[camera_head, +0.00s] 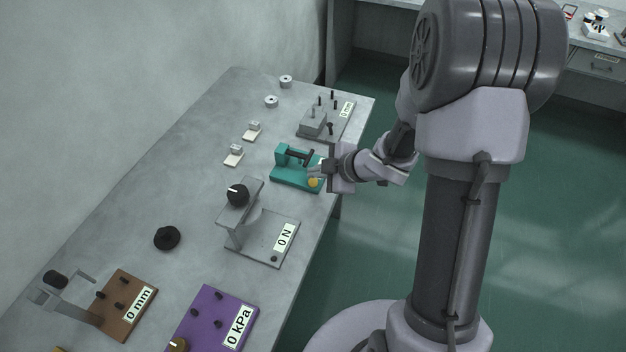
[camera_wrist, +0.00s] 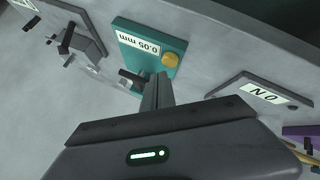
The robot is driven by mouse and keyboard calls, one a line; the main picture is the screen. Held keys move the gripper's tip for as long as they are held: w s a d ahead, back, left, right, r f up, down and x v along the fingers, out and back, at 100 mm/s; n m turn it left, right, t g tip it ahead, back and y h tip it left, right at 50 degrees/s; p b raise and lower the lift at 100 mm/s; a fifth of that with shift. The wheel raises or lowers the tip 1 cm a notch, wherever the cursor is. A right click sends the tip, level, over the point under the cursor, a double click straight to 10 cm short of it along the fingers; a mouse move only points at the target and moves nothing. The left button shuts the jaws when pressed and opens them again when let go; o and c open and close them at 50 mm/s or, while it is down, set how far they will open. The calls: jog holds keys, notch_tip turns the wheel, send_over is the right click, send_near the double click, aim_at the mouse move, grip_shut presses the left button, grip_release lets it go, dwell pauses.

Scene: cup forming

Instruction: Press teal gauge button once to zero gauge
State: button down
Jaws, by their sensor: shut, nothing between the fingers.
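The teal gauge (camera_head: 284,177) sits on the grey table in the head view, right of the table's middle, partly hidden by my gripper. It also shows in the wrist view (camera_wrist: 137,58), where its display reads 0.05 mm upside down. A round yellow button (camera_wrist: 170,60) is on the gauge beside the display; it also shows in the head view (camera_head: 313,182). My gripper (camera_head: 312,172) is shut and empty over the gauge's right end. In the wrist view my fingers (camera_wrist: 160,80) appear over the gauge's edge, apart from the button in the picture. Contact cannot be told.
A grey station (camera_head: 262,243) reading 0 N stands in front of the gauge. A grey 0 mm station (camera_head: 330,124) stands behind it. Brown (camera_head: 126,318) and purple (camera_head: 207,330) stations are at the near end. Small white blocks (camera_head: 233,158) lie left of the gauge.

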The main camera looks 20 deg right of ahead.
aim_at(316, 183)
jog(key=shift+f, duration=0.1)
dwell(0.3)
jog(key=shift+f+b, duration=0.3)
jog(key=shift+f+b, duration=0.4)
jog(key=shift+f, duration=0.15)
dwell(0.5)
jog(key=shift+r, duration=0.1)
jog(key=shift+r+p, duration=0.85)
jog(key=shift+p, duration=0.15)
notch_tip(316, 183, up, 5)
jog(key=p, duration=0.5)
jog(key=shift+r, duration=0.15)
